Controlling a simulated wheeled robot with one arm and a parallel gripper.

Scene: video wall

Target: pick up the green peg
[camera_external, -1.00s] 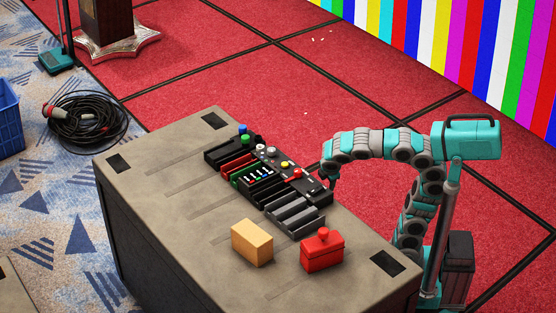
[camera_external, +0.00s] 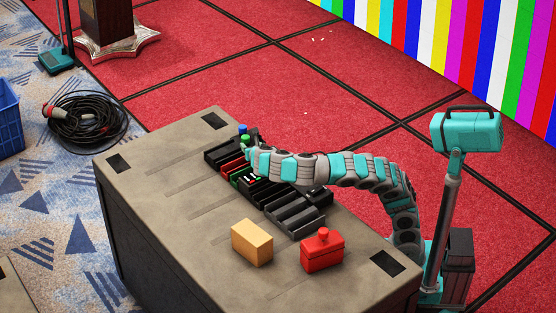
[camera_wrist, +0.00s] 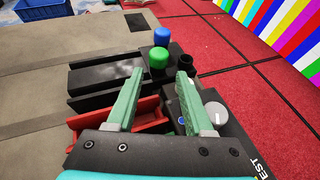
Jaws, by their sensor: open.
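The green peg (camera_wrist: 158,58) stands upright in the wrist view, with a rounded green top on a dark lower part. It stands just beyond and between my gripper's open fingertips (camera_wrist: 161,74), with no contact visible. In the external view the green peg's top (camera_external: 245,139) shows at the far end of the black equipment on the table, just above the end of my arm. My gripper is open and empty. Its fingers are hard to make out in the external view.
A blue-topped peg (camera_wrist: 162,36) stands just behind the green one. Black and red trays (camera_external: 223,152) lie beside them. A yellow block (camera_external: 252,243) and a red lidded box (camera_external: 322,251) stand on the table's near part. The table's left side is clear.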

